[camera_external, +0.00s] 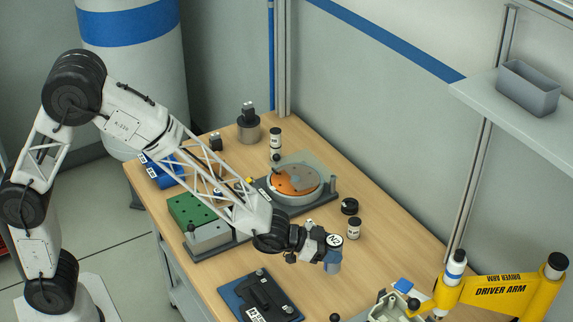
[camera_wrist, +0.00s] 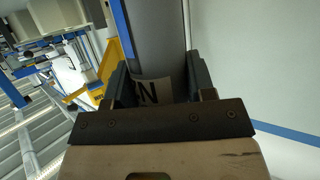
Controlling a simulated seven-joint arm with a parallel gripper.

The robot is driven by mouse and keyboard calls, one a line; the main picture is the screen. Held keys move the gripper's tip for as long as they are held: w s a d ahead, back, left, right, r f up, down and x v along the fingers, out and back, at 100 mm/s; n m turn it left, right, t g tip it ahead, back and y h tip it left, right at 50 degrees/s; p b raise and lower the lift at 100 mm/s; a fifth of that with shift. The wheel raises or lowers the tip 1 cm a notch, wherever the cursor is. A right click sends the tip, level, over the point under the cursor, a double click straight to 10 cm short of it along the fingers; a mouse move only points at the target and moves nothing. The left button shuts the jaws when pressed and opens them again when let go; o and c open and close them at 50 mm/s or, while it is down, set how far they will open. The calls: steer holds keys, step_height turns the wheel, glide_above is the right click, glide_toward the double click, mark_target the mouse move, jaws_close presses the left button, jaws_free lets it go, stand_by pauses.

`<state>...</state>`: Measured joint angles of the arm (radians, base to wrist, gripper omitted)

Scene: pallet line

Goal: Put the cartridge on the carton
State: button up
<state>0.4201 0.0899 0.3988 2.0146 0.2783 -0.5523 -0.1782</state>
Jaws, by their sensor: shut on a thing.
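My gripper (camera_external: 322,246) is above the front right part of the wooden table, with its jaws closed around a grey cylinder (camera_external: 333,266), which appears to be the cartridge. In the wrist view, my gripper's two dark fingers (camera_wrist: 160,85) flank the grey body of the cartridge (camera_wrist: 160,35). It has a blue stripe along its left side and a pale label with a black letter near the fingers. The wrist view does not show its far end. I cannot identify a carton for certain in either view.
A round orange-and-grey disc (camera_external: 293,180) sits in a fixture at mid-table. Small black-and-white cylinders (camera_external: 353,229) stand nearby. A dark tray (camera_external: 262,297) lies at the front. A yellow driver arm (camera_external: 500,290) stands at the right. A grey bin (camera_external: 528,90) sits on the shelf.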

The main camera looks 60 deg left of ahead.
steer(key=r, duration=0.8)
steer(key=a+r, duration=0.1)
steer(key=r, duration=0.3)
steer(key=shift+r, duration=0.2)
steer(key=s+a+r+n+t+y, duration=0.1)
steer(key=s+a+n+y, duration=0.1)
steer(key=a, duration=1.4)
steer(key=s+a+n+t+y, duration=0.1)
steer(key=s+a+n+y, duration=0.15)
steer(key=a, duration=1.25)
steer(key=s+a+f+n+y, duration=0.1)
steer(key=s+a+n+y, duration=0.15)
steer(key=s+a, duration=0.8)
steer(key=s+a+n+y, duration=0.25)
steer(key=s+a, duration=0.55)
steer(key=a, duration=0.5)
steer(key=shift+m, duration=0.35)
steer(key=shift+w+f, duration=0.15)
steer(key=shift+f, duration=1.15)
steer(key=shift+w+f, duration=0.15)
steer(key=shift+f, duration=1.15)
steer(key=w+a, duration=0.2)
steer(key=w, duration=0.5)
steer(key=w+a+f, duration=0.1)
steer(key=w+a, duration=0.2)
steer(key=w, duration=0.5)
steer(key=shift+a+f, duration=0.25)
steer(key=shift+a, duration=0.1)
steer(key=shift+f, duration=0.1)
